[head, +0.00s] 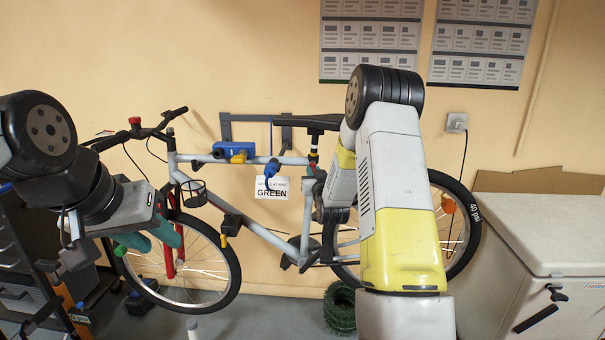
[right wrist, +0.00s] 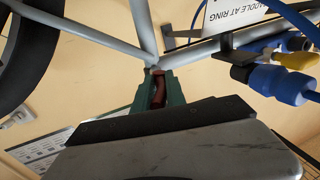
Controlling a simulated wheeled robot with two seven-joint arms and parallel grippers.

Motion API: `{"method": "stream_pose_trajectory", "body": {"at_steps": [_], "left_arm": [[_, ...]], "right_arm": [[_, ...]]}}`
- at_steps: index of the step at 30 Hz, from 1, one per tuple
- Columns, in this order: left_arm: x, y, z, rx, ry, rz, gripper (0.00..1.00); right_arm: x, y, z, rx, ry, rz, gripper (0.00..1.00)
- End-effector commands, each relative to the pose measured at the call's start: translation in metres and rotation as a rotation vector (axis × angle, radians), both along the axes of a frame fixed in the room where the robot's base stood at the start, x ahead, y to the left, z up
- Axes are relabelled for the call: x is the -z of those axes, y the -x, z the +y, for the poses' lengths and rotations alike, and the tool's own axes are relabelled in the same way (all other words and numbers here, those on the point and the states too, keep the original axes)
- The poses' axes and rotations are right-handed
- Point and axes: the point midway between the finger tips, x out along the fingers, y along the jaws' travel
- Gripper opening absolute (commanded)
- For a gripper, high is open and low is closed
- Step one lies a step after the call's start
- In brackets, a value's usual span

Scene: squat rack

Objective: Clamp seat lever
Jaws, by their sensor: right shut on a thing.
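The bicycle (head: 258,160) hangs in front of the wall, with its black saddle (head: 290,121) on a seat post (head: 314,148) above the frame. My right gripper (right wrist: 158,88) has green fingers shut on a red lever (right wrist: 160,86) at the frame joint below the seat post. In the head view my right arm hides most of this gripper and the lever. My left gripper (head: 148,240), with teal fingers apart, is empty in front of the front wheel.
A white chest (head: 545,235) stands at right. A dark tool cart (head: 30,275) is at left. A green coil (head: 341,308) lies on the floor.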

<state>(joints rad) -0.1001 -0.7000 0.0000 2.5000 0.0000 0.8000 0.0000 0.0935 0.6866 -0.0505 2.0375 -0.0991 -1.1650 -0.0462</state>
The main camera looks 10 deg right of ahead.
Motion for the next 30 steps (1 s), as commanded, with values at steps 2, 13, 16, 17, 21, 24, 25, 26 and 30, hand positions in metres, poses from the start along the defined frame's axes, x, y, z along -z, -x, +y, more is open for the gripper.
{"method": "stream_pose_trajectory", "body": {"at_steps": [2, 13, 16, 17, 21, 24, 25, 26, 30], "left_arm": [[0.0, 0.0, 0.0, 0.0, 0.0, 0.0, 0.36], [0.0, 0.0, 0.0, 0.0, 0.0, 0.0, 0.36], [0.0, 0.0, 0.0, 0.0, 0.0, 0.0, 0.36], [0.0, 0.0, 0.0, 0.0, 0.0, 0.0, 0.36], [0.0, 0.0, 0.0, 0.0, 0.0, 0.0, 0.36], [0.0, 0.0, 0.0, 0.0, 0.0, 0.0, 0.36], [0.0, 0.0, 0.0, 0.0, 0.0, 0.0, 0.36], [0.0, 0.0, 0.0, 0.0, 0.0, 0.0, 0.36], [0.0, 0.0, 0.0, 0.0, 0.0, 0.0, 0.36]], "right_arm": [[0.0, 0.0, -0.002, -0.01, 0.001, -0.003, 0.0], [0.002, 0.0, -0.01, -0.2, 0.015, -0.05, 0.0], [0.003, -0.001, -0.013, -0.268, 0.02, -0.065, 0.0], [0.003, -0.001, -0.014, -0.288, 0.02, -0.071, 0.0], [0.004, -0.002, -0.016, -0.374, 0.026, -0.091, 0.0], [0.003, -0.003, -0.017, -0.424, 0.03, -0.104, 0.0], [0.004, -0.003, -0.017, -0.437, 0.031, -0.107, 0.0], [0.004, -0.003, -0.018, -0.448, 0.031, -0.11, 0.0], [0.004, -0.004, -0.018, -0.487, 0.033, -0.118, 0.0]]}}
